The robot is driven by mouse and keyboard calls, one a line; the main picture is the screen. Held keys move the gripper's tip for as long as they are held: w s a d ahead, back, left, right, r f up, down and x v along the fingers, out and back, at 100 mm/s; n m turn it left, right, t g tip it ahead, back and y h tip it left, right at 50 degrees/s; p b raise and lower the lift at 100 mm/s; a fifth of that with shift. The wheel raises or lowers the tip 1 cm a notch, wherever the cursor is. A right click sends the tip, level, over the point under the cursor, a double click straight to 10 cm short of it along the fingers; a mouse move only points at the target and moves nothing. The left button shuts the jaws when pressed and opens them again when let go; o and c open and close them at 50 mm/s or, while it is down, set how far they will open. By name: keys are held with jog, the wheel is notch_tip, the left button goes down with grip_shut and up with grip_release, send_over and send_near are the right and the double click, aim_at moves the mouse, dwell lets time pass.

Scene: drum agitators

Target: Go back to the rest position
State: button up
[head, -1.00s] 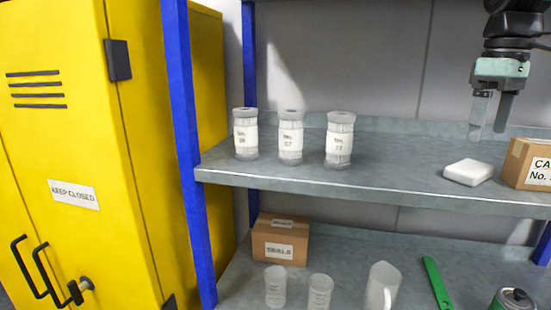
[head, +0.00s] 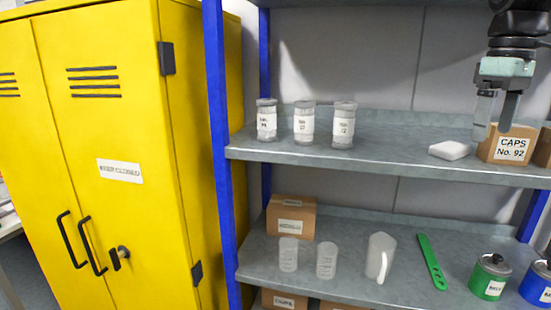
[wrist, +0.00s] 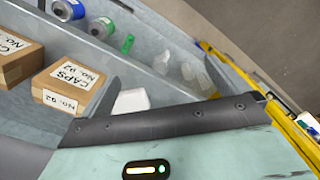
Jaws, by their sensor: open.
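My gripper (head: 496,112) hangs at the upper right of the head view, fingers pointing down, in front of the upper shelf (head: 390,163). Its two fingers are apart with nothing between them. In the head view its fingertips overlap the left side of a cardboard box marked "CAPS No. 92" (head: 510,149); I cannot tell how far apart they are in depth.
Several labelled jars (head: 304,123) stand on the upper shelf. The lower shelf holds a cardboard box (head: 291,218), two beakers (head: 288,255), a jug (head: 380,257), a green strip (head: 431,262) and green (head: 490,279) and blue cans. A yellow cabinet (head: 140,230) stands left, doors shut.

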jog(key=s+a+f+n+b, duration=0.1)
jog(key=s+a+f+b, duration=0.2)
jog(key=a+f, duration=0.55)
jog(key=s+a+f+b, duration=0.3)
jog(key=a+f, duration=0.5)
jog(key=f, duration=0.1)
jog(key=s+a+f+b, duration=0.2)
jog(key=s+a+f, duration=0.2)
jog(key=s+f, duration=0.4)
jog(key=s+a+f+n+b, duration=0.1)
jog(key=s+a+f, duration=0.3)
jog(key=s+f, duration=0.5)
jog(key=shift+s+y+b, duration=0.3)
jog(key=shift+s+b, duration=0.1)
jog(key=shift+b, duration=0.45)
jog(key=shift+f, duration=0.1)
